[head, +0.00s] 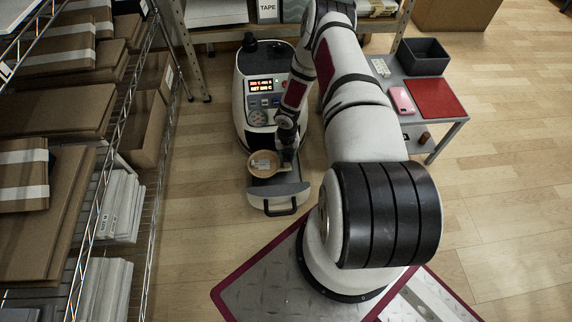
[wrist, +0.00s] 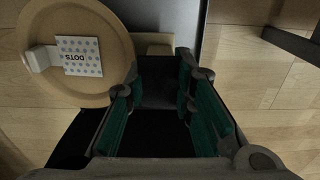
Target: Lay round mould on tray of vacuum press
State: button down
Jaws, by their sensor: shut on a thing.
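The vacuum press (head: 262,100) is a white and grey machine on the floor with a lit red display. Its tray (head: 278,190) sticks out at the front, with a dark handle. The round mould (head: 263,170) is a tan disc above the tray's left part; I cannot tell if it touches. In the wrist view the mould (wrist: 105,65) fills the upper left, with a white card marked DOTS on it.
A wire shelf (head: 150,200) with boxes stands at the left. A side table (head: 440,125) at the right holds a dark bin (head: 422,57), a red mat (head: 435,98) and a pink item (head: 401,100). Bare floor lies left of the press.

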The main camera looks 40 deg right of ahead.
jog(key=shift+f+b, duration=0.75)
jog(key=shift+f, duration=1.1)
jog(key=c, duration=1.4)
grip_release()
jog(key=shift+f, duration=0.1)
jog(key=shift+o, duration=0.2)
